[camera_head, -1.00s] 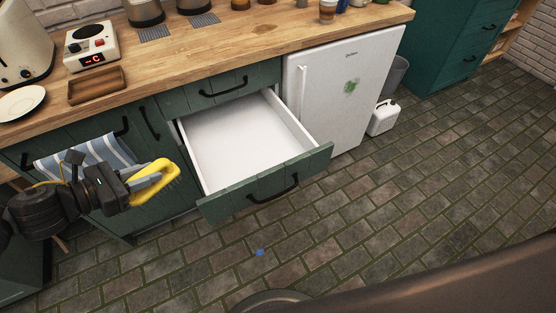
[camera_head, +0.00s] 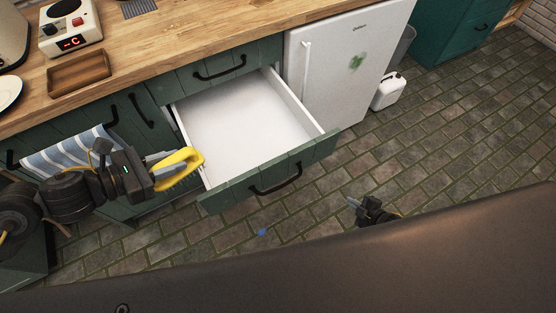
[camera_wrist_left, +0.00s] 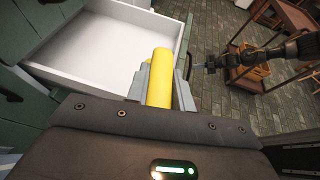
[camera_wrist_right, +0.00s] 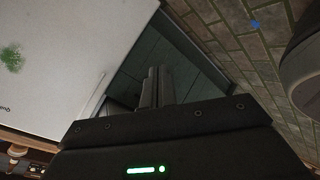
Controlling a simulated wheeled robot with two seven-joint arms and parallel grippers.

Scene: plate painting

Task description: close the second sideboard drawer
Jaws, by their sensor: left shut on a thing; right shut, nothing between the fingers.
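The second sideboard drawer (camera_head: 238,132) is pulled far out and looks empty, with a white inside and a green front (camera_head: 300,163) with a black handle (camera_head: 276,180). It also shows in the left wrist view (camera_wrist_left: 100,42). My left gripper (camera_head: 178,168) is shut on a yellow tool (camera_head: 186,164), a brush by its look, at the drawer's left front corner. The yellow tool also shows in the left wrist view (camera_wrist_left: 160,75). My right gripper (camera_head: 354,203) is shut and empty, low in front of the drawer, apart from it. It also shows in the right wrist view (camera_wrist_right: 152,85).
A white fridge (camera_head: 345,70) stands right of the drawer, with a white canister (camera_head: 388,92) beside it. A closed drawer (camera_head: 220,65) is above. A striped towel (camera_head: 70,150) hangs at left. A small blue thing (camera_head: 262,232) lies on the floor. The tiled floor ahead is mostly clear.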

